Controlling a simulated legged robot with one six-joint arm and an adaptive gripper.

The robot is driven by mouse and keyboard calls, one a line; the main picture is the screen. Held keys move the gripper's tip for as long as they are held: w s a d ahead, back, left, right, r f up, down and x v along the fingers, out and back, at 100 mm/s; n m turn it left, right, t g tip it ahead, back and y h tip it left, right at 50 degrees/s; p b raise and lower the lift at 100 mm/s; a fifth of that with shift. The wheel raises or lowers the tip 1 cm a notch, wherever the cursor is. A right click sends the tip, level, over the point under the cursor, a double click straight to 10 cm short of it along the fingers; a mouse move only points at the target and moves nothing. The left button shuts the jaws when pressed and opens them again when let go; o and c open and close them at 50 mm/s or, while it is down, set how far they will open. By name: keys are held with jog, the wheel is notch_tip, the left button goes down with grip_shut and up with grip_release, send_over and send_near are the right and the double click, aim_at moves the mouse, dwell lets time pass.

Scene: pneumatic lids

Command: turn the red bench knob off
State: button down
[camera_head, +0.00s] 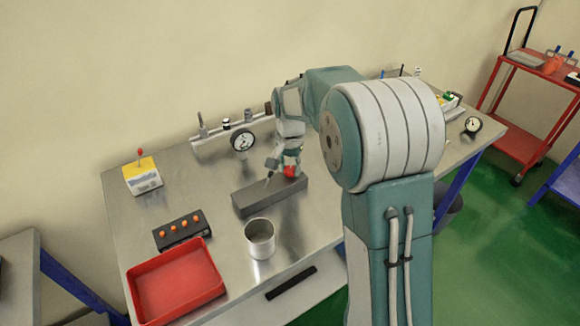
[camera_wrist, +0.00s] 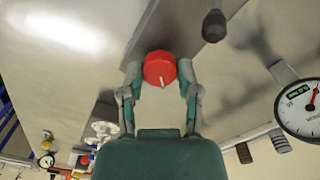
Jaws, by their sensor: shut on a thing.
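The red bench knob (camera_head: 290,171) sits on the right part of a dark grey block (camera_head: 262,197) on the metal bench. In the wrist view the red knob (camera_wrist: 160,69) is round with a pale pointer mark low on its face. My gripper (camera_head: 283,162) is at the knob from above. In the wrist view my gripper (camera_wrist: 160,80) has one finger on each side of the knob, shut on it. A small lever with a dark tip (camera_wrist: 214,26) stands on the same block, beside the knob.
A pressure gauge (camera_head: 242,139) and a manifold (camera_head: 222,130) stand behind the block. A metal cup (camera_head: 260,239), a red tray (camera_head: 150,312), a box with orange buttons (camera_head: 180,230) and a yellow-topped box (camera_head: 142,176) are on the bench. Bare bench lies left of the block.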

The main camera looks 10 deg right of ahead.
aim_at(289, 169)
jog(key=shift+f, duration=0.1)
jog(key=shift+c, duration=1.5)
grip_release()
jog(key=shift+w, duration=0.1)
jog(key=shift+a, duration=0.1)
notch_tip(289, 169, up, 12)
jog(key=s+r+n+t, duration=0.1)
jog(key=s+n+t, duration=0.4)
jog(key=s, duration=2.3)
jog(key=shift+r+n+t, duration=0.15)
jog(key=shift+n+t, duration=0.15)
jog(key=shift+n, duration=0.9)
